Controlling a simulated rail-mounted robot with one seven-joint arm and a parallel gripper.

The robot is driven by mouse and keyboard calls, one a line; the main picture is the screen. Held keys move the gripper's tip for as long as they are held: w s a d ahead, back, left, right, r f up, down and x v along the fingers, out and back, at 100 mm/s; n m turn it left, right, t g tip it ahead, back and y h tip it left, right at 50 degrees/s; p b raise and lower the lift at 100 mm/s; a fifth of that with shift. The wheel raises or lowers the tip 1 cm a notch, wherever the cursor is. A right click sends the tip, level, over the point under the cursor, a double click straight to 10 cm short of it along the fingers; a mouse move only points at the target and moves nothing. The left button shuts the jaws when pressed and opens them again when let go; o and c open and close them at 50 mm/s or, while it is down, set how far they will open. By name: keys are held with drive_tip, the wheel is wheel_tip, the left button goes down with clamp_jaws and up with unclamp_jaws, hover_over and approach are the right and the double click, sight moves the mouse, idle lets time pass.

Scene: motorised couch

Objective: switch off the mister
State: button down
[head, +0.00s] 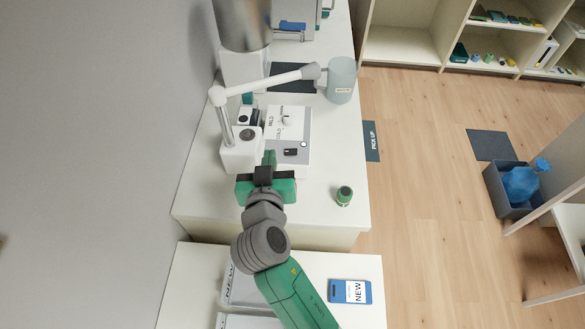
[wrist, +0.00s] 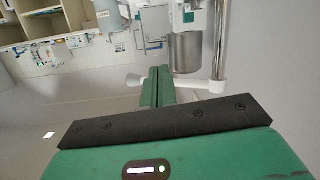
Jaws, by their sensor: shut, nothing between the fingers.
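A white stand (head: 240,152) with a jointed white arm (head: 265,83) stands on the counter near the wall. A translucent grey-blue cup-like part (head: 341,80) is at the arm's far end. I cannot tell for certain whether this is the mister. Beside it is a white control box (head: 290,140) with a dial, a dark switch (head: 291,152) and the words MILD and COLD. My gripper (head: 268,158) is shut and empty, in front of the stand and the box's near left corner. Any contact is unclear.
A small green-topped jar (head: 344,195) stands on the counter (head: 315,215) to the right. A metal cylinder (head: 242,22) stands behind the stand. A blue NEW card (head: 350,291) lies on the nearer surface. The wall (head: 110,130) is close on the left.

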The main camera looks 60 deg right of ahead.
drive_tip(key=shift+g, duration=0.7)
drive_tip(key=f, duration=0.1)
drive_tip(key=s+d+f, duration=0.1)
drive_tip(key=f, duration=0.1)
drive_tip(key=s+f, duration=0.1)
drive_tip(key=f, duration=0.1)
drive_tip(key=shift+s+d+b, duration=0.25)
drive_tip(key=shift+d+b, duration=0.15)
drive_tip(key=b, duration=0.1)
hover_over(292, 161)
drive_tip(key=shift+w+f, duration=0.2)
drive_tip(key=shift+f, duration=0.45)
drive_tip(key=shift+w+f, duration=0.15)
drive_tip(key=shift+f, duration=0.45)
drive_tip(key=f, duration=0.2)
drive_tip(key=shift+s+f+b, duration=0.2)
drive_tip(key=shift+f+b, duration=0.15)
drive_tip(key=shift+b, duration=0.05)
drive_tip(key=shift+s+f, duration=0.1)
drive_tip(key=shift+f, duration=0.45)
